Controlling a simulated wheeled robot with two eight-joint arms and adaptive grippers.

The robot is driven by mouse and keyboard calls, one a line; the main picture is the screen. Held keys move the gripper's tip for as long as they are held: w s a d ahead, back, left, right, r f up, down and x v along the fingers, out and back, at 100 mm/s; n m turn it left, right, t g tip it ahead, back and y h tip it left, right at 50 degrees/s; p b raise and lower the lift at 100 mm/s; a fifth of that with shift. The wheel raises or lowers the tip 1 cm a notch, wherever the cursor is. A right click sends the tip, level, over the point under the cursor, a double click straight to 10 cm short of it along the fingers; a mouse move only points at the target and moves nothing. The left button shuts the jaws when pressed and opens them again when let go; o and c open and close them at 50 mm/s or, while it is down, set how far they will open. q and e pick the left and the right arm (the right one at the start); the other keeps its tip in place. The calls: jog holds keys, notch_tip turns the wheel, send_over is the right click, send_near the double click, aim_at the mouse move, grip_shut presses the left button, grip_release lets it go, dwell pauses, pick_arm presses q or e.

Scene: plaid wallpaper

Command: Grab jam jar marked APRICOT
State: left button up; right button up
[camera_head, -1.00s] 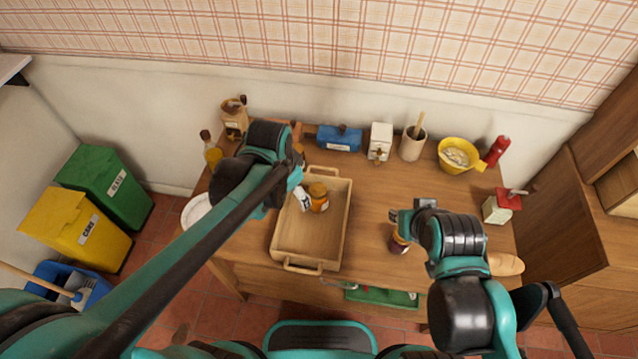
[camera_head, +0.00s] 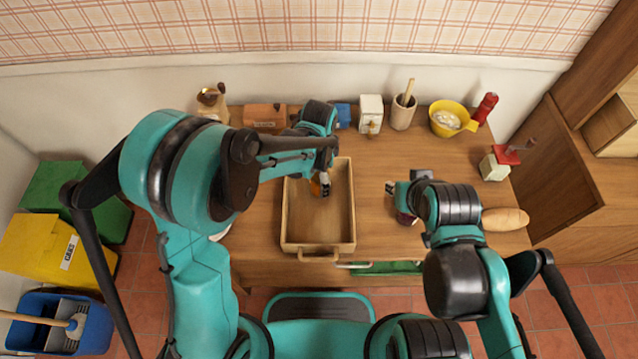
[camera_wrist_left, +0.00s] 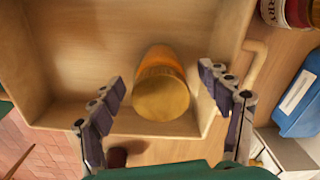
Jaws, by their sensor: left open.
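An orange jar (camera_head: 315,187) with a golden lid stands in the wooden tray (camera_head: 300,235); its label does not show from here. In the left wrist view the jar (camera_wrist_left: 162,92) is between the spread fingers, with gaps on both sides. My left gripper (camera_head: 325,184) is open above the tray, at the jar, and partly hides it in the head view. My right gripper (camera_head: 391,189) is to the right of the tray, near a dark jar (camera_head: 405,218) that its arm partly covers. Whether its fingers are closed cannot be made out.
A red jar (camera_wrist_left: 288,12) with a label ending in "RRY" stands outside the tray. A blue labelled container (camera_wrist_left: 300,98) is close by. A white box (camera_head: 370,112), utensil pot (camera_head: 402,113) and yellow bowl (camera_head: 450,120) line the back. Bread (camera_head: 505,219) lies at the right.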

pick_arm(q)
notch_tip(320, 180, down, 3)
jog(key=shift+r+b, duration=0.2)
jog(key=shift+b, duration=0.1)
jog(key=shift+r, duration=0.1)
jog(key=c, duration=1.5)
jog(key=shift+o, duration=0.2)
